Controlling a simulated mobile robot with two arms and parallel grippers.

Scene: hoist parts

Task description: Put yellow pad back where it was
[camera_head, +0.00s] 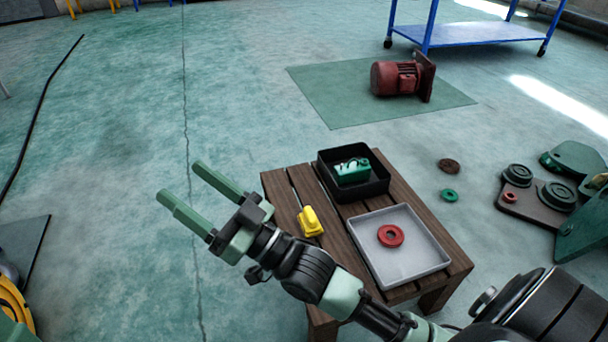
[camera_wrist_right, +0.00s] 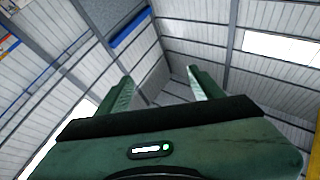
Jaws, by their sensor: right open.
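The yellow pad (camera_head: 310,222) lies on the slats of the low wooden table (camera_head: 283,192), left of the grey tray and in front of the black bin. My right gripper (camera_head: 180,181) reaches past the table's left side in the head view, with its fingers apart and nothing between them. The right wrist view shows its two green fingers (camera_wrist_right: 160,92) spread, with only the roof behind them. The pad is not in that view. My left gripper is not in view.
A black bin (camera_head: 375,190) on the table holds a green part (camera_head: 351,171). The grey tray (camera_head: 424,262) holds a red ring (camera_head: 390,236). A red motor (camera_head: 397,78) sits on a green mat (camera_head: 318,97). Green machinery (camera_head: 583,228) stands at right.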

